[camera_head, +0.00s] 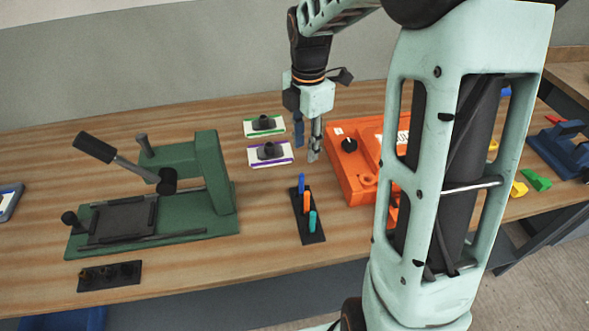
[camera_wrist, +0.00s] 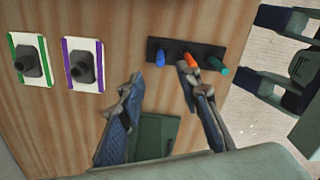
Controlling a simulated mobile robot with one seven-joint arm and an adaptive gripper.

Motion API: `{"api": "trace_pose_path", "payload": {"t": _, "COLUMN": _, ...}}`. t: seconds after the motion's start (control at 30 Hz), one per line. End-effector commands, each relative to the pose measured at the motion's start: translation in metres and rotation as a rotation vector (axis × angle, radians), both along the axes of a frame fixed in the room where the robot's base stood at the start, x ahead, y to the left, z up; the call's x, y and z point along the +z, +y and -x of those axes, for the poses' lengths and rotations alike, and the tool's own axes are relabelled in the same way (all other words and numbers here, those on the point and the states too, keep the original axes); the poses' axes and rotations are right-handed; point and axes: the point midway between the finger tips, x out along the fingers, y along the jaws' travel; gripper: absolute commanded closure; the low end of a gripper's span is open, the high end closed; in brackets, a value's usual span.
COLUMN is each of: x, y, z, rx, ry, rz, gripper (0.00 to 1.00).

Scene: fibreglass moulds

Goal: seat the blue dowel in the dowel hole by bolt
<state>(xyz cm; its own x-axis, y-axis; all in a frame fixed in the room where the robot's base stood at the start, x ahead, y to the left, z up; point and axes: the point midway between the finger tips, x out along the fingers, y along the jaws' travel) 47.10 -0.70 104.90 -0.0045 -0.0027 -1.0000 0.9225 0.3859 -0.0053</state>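The blue dowel (camera_head: 301,184) stands upright at the far end of a black rack (camera_head: 315,232), beside an orange dowel (camera_head: 306,202) and a teal dowel (camera_head: 312,222). The blue dowel also shows in the wrist view (camera_wrist: 160,58). My gripper (camera_head: 308,148) hangs above the table behind the rack, with its fingers apart and nothing between them. In the wrist view the open fingers (camera_wrist: 158,82) point toward the rack. A green press-like fixture (camera_head: 213,180) with a dark plate stands at left. I cannot make out the dowel hole or bolt.
Two white cards with dark knobbed parts, one green-edged (camera_head: 264,117) and one purple-edged (camera_head: 283,158), lie behind the rack. An orange case (camera_head: 352,185) sits right of it, partly hidden by my arm. A black strip (camera_head: 109,284) lies front left. Wood is clear between fixture and rack.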

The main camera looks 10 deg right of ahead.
Motion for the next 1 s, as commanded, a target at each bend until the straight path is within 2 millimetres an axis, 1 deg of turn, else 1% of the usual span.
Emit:
{"api": "trace_pose_path", "payload": {"t": 0.07, "x": -0.007, "y": 0.001, "z": -0.002, "rx": -0.007, "ry": -0.003, "rz": -0.005, "gripper": 0.68}}
{"api": "trace_pose_path", "payload": {"t": 0.3, "x": -0.045, "y": 0.002, "z": -0.001, "rx": -0.004, "ry": -0.001, "rz": -0.004, "gripper": 0.68}}
{"api": "trace_pose_path", "payload": {"t": 0.53, "x": -0.062, "y": 0.004, "z": 0.0, "rx": -0.003, "ry": -0.001, "rz": -0.003, "gripper": 0.68}}
{"api": "trace_pose_path", "payload": {"t": 0.7, "x": -0.087, "y": 0.01, "z": 0.002, "rx": -0.002, "ry": 0.001, "rz": -0.003, "gripper": 0.68}}
{"api": "trace_pose_path", "payload": {"t": 0.8, "x": -0.1, "y": 0.009, "z": 0.002, "rx": -0.004, "ry": -0.001, "rz": -0.003, "gripper": 0.68}}
{"api": "trace_pose_path", "payload": {"t": 0.9, "x": -0.106, "y": 0.009, "z": 0.002, "rx": -0.003, "ry": -0.002, "rz": -0.003, "gripper": 0.68}}
{"api": "trace_pose_path", "payload": {"t": 1.0, "x": -0.107, "y": 0.009, "z": 0.001, "rx": -0.003, "ry": -0.003, "rz": -0.002, "gripper": 0.68}}
